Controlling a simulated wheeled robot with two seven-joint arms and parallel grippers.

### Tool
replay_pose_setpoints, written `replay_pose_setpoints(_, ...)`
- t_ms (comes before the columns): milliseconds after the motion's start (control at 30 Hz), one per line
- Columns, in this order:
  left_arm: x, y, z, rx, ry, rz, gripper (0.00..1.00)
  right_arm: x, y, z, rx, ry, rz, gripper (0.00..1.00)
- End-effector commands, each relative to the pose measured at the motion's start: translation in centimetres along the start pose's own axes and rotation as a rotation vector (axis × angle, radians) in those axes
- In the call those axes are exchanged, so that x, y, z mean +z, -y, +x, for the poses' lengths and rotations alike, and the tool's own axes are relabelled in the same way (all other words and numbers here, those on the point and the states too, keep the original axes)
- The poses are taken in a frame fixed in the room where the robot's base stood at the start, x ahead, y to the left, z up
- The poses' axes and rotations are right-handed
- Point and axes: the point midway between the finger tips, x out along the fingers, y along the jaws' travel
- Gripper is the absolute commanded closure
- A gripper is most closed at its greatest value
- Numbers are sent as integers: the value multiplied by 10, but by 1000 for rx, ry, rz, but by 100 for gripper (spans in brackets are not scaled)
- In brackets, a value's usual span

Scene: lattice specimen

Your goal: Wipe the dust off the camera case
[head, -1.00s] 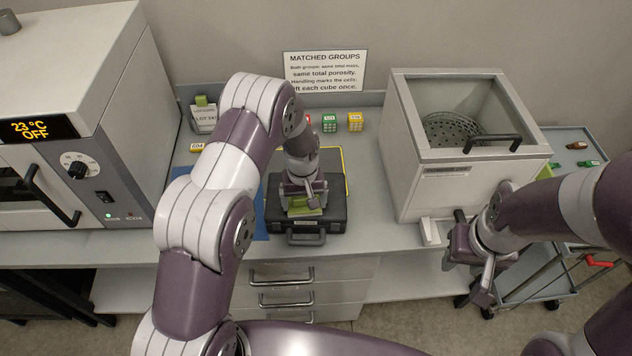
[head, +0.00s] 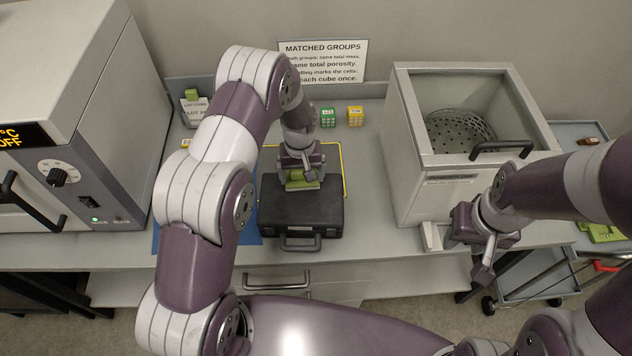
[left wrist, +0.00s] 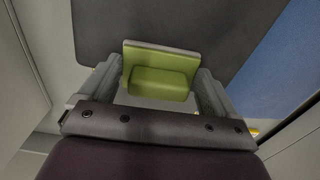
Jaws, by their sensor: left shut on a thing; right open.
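The black camera case (head: 300,214) lies flat on the counter, its handle toward the front edge. My left gripper (head: 302,182) is shut on a green block-shaped wiper (head: 303,180) at the back part of the case lid. In the left wrist view the green wiper (left wrist: 161,75) sits between the fingers (left wrist: 160,90), with the dark lid (left wrist: 190,25) beside it. I cannot tell whether it touches the lid, and no dust can be made out. My right gripper (head: 484,268) is open and empty, in front of the counter's right part.
Small green (head: 328,117) and yellow (head: 355,116) cubes stand behind the case. A blue mat (head: 238,235) lies left of it. A cart (head: 540,280) stands at the far right.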

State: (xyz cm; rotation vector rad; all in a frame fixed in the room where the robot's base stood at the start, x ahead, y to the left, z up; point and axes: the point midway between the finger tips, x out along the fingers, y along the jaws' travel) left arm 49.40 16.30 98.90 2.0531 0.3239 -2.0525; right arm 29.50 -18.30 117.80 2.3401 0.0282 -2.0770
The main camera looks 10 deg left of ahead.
Motion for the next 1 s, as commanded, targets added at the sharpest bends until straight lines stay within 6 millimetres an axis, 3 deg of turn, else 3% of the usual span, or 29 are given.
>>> replay_pose_setpoints(67, -1, 1, 0, 0, -1, -1, 38, 0, 0, 1, 0, 0, 0, 57)
replay_pose_setpoints(200, -2, 2, -25, 2, -4, 0, 38, -1, 0, -12, 0, 0, 0, 57)
replay_pose_setpoints(700, -5, 6, -69, 0, -1, 2, 38, -5, 0, -42, 0, 0, 0, 57)
replay_pose_setpoints(1000, -6, 8, -83, 0, -1, 3, 38, -6, 0, -50, 0, 0, 0, 57)
